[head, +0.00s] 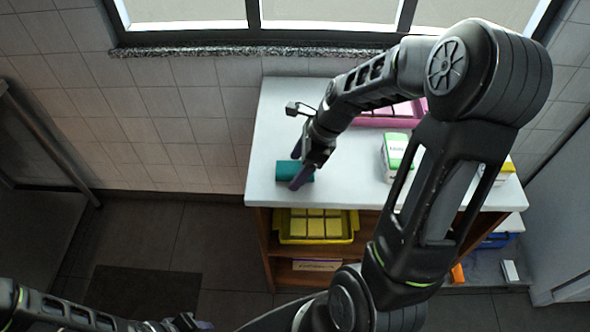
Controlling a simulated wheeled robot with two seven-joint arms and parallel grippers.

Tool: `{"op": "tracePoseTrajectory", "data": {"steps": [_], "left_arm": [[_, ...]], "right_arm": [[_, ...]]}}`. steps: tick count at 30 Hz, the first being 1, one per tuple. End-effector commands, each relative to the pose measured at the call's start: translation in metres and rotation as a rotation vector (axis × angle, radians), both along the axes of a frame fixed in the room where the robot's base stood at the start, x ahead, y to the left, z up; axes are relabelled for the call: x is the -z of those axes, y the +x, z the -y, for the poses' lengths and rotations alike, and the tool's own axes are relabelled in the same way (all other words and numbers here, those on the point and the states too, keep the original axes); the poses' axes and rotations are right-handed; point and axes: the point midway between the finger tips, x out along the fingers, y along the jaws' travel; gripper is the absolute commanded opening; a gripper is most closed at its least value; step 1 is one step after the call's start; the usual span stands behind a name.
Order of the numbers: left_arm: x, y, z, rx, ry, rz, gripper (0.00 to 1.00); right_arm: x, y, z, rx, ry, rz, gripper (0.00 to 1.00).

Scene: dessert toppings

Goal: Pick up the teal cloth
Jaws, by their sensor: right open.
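The teal cloth (287,170) lies on the left part of the white countertop (268,122), near its left edge. It looks rolled or folded. My right gripper (297,170) is over the cloth with its jaws open, and its dark fingers cover part of the cloth's right side. I cannot tell whether the fingers touch the cloth. My left arm shows low at the left, and its gripper (195,324) is only partly seen at the bottom edge.
A green and white carton (396,150) and a pink tray (377,121) stand on the counter to the right, partly behind my right arm. A yellow crate (317,228) sits on the shelf below. The counter's front left is clear.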

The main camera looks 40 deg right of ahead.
Motion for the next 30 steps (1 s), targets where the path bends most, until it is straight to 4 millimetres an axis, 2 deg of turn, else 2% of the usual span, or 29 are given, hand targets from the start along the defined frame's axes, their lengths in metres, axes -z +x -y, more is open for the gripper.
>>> {"op": "tracePoseTrajectory", "data": {"steps": [5,27,30], "left_arm": [[0.0000,0.0000,0.0000,0.000,0.000,0.000,0.34],[0.0000,0.0000,0.0000,0.000,0.000,0.000,0.34],[0.0000,0.0000,0.0000,0.000,0.000,0.000,0.34]], "right_arm": [[0.0000,-0.0001,-0.0001,0.000,0.000,0.000,0.75],[-0.0001,0.0000,0.0000,0.000,0.000,0.000,0.14],[-0.0002,0.0000,0.0000,0.000,0.000,0.000,0.11]]}}
